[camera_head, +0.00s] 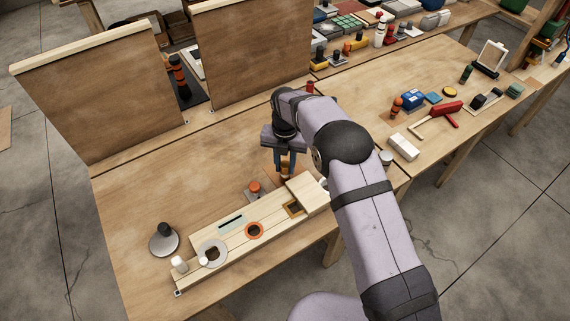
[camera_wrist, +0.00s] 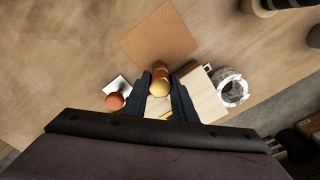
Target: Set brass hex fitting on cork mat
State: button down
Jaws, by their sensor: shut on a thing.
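My gripper (camera_head: 285,165) points down over the bench, just behind the right part of the wooden fixture. In the wrist view, its two dark fingers (camera_wrist: 161,80) are shut on the brass hex fitting (camera_wrist: 159,88), which shows as a rounded yellow-brass top with a brown part beyond it. In the head view the fitting (camera_head: 286,172) shows only as a small brownish piece between the fingers. The cork mat (camera_wrist: 160,35) is a flat tan square just beyond the fingertips in the wrist view. Whether the fitting touches anything below is unclear.
The pale wooden fixture (camera_head: 222,232) with several holes and a raised block (camera_head: 305,188) lies in front. An orange-topped piece (camera_head: 254,187) stands left of the gripper. A clear ring-shaped piece (camera_wrist: 232,92) is right. Upright boards (camera_head: 95,90) stand behind. The left bench top is mostly clear.

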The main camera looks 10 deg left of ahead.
jog(key=shift+f+b, duration=0.3)
jog(key=shift+f, duration=0.15)
dwell(0.3)
jog(key=c, duration=1.4)
grip_release()
jog(key=shift+r, duration=0.1)
jog(key=shift+r+b, duration=1.2)
jog(key=shift+r, duration=2.35)
